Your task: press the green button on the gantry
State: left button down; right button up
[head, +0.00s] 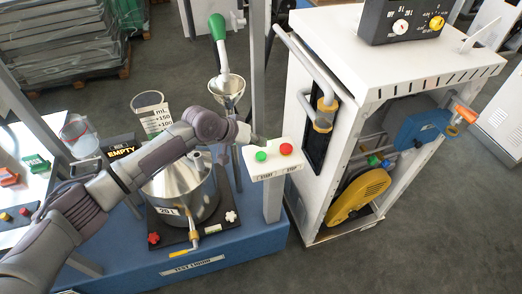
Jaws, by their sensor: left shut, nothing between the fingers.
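The green button (261,156) sits on the left of a white control box on the gantry post (272,200). A red button (286,148) is to its right on the same box. My left arm reaches in from the left across the metal vessel. My left gripper (260,140) is shut and empty, just behind and above the green button. I cannot tell whether it touches the box. The green button is in plain sight. My right gripper is not in view.
A steel vessel (183,190) marked 20 L stands on a blue platform (240,242) below my arm. A funnel (227,90) with a green-handled valve is behind. A white machine cabinet (325,190) stands close on the right. Open grey floor lies in front.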

pick_arm(q)
notch_tip(320, 180, up, 3)
jog(key=shift+f+p, duration=0.1)
jog(key=shift+p, duration=0.85)
jog(key=shift+f, duration=0.1)
